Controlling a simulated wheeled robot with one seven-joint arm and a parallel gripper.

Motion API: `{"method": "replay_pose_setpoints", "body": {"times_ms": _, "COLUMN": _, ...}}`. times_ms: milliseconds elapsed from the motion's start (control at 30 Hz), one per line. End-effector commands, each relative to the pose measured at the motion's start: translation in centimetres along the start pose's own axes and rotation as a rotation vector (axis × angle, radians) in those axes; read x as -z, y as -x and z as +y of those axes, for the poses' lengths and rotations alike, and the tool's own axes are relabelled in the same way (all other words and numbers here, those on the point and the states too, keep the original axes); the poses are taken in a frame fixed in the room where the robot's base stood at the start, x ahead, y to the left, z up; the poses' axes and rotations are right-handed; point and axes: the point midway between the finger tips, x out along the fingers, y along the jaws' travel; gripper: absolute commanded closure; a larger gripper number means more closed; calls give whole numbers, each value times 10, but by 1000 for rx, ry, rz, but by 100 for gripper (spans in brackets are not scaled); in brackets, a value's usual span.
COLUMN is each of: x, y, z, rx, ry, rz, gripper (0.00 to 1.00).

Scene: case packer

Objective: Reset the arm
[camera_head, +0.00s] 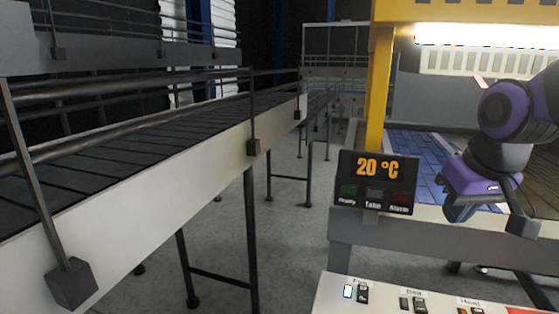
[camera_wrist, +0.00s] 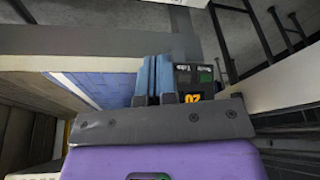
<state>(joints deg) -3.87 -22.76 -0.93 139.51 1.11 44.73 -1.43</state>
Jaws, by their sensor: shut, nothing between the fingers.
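My arm, with purple and dark grey parts, reaches in from the right edge of the head view. My gripper (camera_head: 459,210) points down in front of the yellow-framed machine, to the right of the display, and looks empty. In the wrist view my gripper's two blue-grey fingers (camera_wrist: 157,76) are side by side and closed together. The dark display (camera_head: 375,181) reads 20 °C in orange, above Ready, Take and Alarm labels. In the wrist view the display (camera_wrist: 195,82) appears turned over and partly hidden behind the fingers.
A conveyor (camera_head: 150,135) with rails and a pale side runs along the left. The machine's yellow post (camera_head: 379,90) stands beside a blue surface (camera_head: 415,146). A white switch panel (camera_head: 390,297) is at the bottom. Grey floor (camera_head: 290,215) lies open between conveyor and machine.

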Motion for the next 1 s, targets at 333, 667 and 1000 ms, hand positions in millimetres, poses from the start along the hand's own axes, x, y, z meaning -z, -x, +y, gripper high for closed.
{"method": "replay_pose_setpoints", "body": {"times_ms": 333, "x": -65, "y": 56, "z": 8, "rx": -28, "ry": -44, "rz": 110, "gripper": 100}}
{"method": "replay_pose_setpoints", "body": {"times_ms": 667, "x": -87, "y": 68, "z": 9, "rx": -38, "ry": -59, "rz": 139, "gripper": 100}}
{"method": "replay_pose_setpoints", "body": {"times_ms": 1000, "x": -86, "y": 68, "z": 9, "rx": -38, "ry": -59, "rz": 138, "gripper": 100}}
